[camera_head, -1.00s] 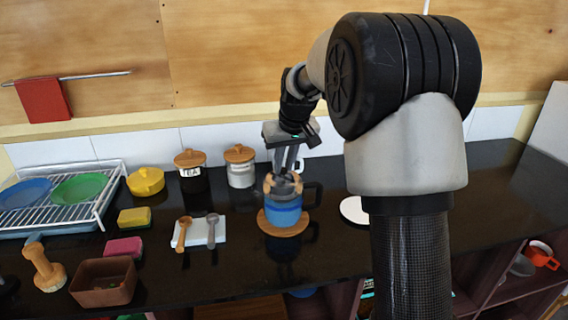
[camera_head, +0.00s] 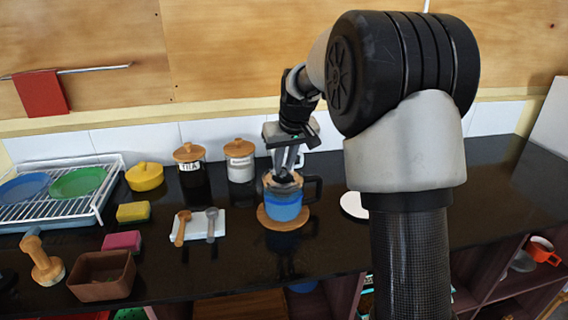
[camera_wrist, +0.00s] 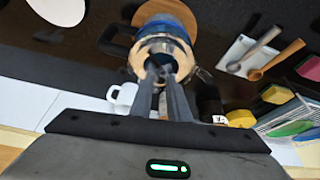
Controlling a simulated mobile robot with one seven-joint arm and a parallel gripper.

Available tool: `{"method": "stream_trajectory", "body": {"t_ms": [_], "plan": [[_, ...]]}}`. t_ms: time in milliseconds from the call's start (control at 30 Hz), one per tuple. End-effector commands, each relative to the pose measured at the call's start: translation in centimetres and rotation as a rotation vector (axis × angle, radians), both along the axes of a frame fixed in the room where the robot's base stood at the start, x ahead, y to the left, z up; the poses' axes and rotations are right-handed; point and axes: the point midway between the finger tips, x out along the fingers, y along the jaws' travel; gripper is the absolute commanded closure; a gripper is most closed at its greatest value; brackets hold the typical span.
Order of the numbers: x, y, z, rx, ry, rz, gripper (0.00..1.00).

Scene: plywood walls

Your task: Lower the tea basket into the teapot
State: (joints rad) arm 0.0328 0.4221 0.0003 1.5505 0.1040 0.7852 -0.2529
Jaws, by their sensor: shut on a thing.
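The teapot (camera_head: 284,207) is a blue-looking glass pot with a black handle on its right. It stands upright on a round wooden trivet (camera_head: 264,217). My gripper (camera_head: 285,172) points down over the teapot's mouth and is shut on the tea basket. In the wrist view the metallic tea basket (camera_wrist: 161,45) shows beyond my fingertips (camera_wrist: 164,76), at the teapot's mouth, with the blue teapot (camera_wrist: 172,13) past it. Tan wooden parts show around the mouth. The basket's lower part is hidden, so I cannot tell how deep it sits.
Behind stand a tea jar (camera_head: 194,181) and a white-filled jar (camera_head: 240,164) with wooden lids. Left of the trivet, two spoons lie on a white rest (camera_head: 198,227). A white disc (camera_head: 354,206) lies to the right, partly behind my arm. Dark counter is free in front.

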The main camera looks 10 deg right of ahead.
Motion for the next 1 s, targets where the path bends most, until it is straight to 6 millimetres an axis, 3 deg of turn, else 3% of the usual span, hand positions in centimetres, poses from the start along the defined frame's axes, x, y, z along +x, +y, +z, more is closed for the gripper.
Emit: {"method": "stream_trajectory", "body": {"t_ms": [467,500,600,800,900,1000], "plan": [[0.00,0.00,-0.68,0.000,0.000,0.000,1.00],[0.00,0.00,-0.68,0.000,0.000,0.000,0.81],[0.00,0.00,-0.68,0.000,0.000,0.000,0.64],[0.00,0.00,-0.67,0.000,0.000,0.000,0.63],[0.00,0.00,-0.69,0.000,0.000,0.000,0.49],[0.00,0.00,-0.69,0.000,0.000,0.000,0.47]]}}
